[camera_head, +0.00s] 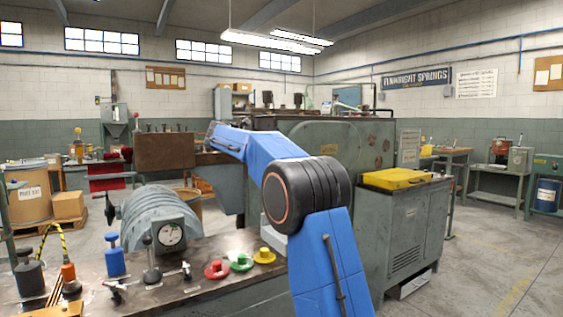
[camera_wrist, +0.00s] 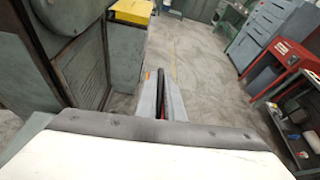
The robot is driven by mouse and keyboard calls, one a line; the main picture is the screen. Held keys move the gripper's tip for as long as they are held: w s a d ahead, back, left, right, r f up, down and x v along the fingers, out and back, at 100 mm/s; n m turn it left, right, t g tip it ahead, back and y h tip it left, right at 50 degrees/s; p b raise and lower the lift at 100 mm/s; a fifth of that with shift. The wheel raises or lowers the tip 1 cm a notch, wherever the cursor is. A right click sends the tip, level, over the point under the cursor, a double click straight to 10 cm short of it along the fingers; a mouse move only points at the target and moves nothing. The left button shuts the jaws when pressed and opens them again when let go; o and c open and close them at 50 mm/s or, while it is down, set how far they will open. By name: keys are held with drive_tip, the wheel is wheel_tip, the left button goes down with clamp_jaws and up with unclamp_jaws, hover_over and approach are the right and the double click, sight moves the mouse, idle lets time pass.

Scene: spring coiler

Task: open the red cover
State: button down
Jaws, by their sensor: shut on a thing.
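My gripper (camera_wrist: 162,82) shows in the wrist view as two narrow grey fingers close together, with a thin dark piece (camera_wrist: 162,98), reddish at its lower end, between them. I cannot tell what this piece belongs to. In the head view my blue arm reaches up and left, and the gripper itself is hidden. No other thing clearly reads as a red cover.
A green machine housing (camera_head: 345,148) stands behind my arm. A grey cabinet (camera_head: 405,235) with a yellow top (camera_head: 395,179) is to the right. Red (camera_head: 217,269), green (camera_head: 241,262) and yellow (camera_head: 264,256) buttons sit on the front bench. Open floor lies at the right.

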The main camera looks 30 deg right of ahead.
drive_tip(key=shift+f, duration=0.15)
drive_tip(key=c, duration=2.2)
unclamp_jaws()
drive_tip(key=shift+d, duration=0.1)
drive_tip(key=v, duration=1.7)
drive_tip(key=shift+a, duration=0.2)
